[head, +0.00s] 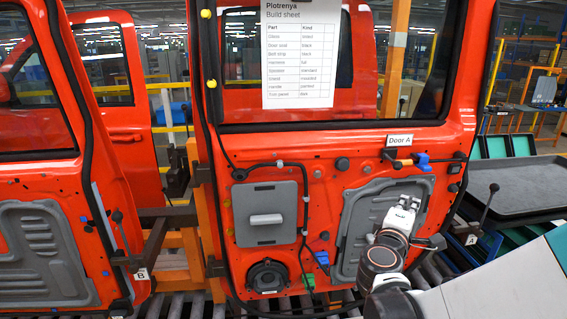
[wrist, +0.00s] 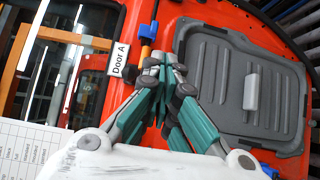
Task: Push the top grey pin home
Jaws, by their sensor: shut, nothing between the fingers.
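Small round grey heads sit in the red inner panel of the door under the "Door A" label: one (head: 342,164) is highest, another (head: 367,169) is to its right and slightly lower, and a third (head: 318,173) is to its left. I cannot tell from these views how far any of them stands out. My gripper (head: 402,212) is in front of the large grey panel (head: 352,235), right of and below these heads. In the wrist view my gripper (wrist: 160,65) is shut and empty, its tips below the blue connector. The tips hide the door behind them.
The Door A label (head: 399,140) and blue connector (head: 423,161) are above my gripper. A black cable runs around the grey handled panel (head: 265,235). A build sheet (head: 300,60) hangs over the window. A lever clamp (head: 487,205) stands at the right edge, beside trays (head: 530,185).

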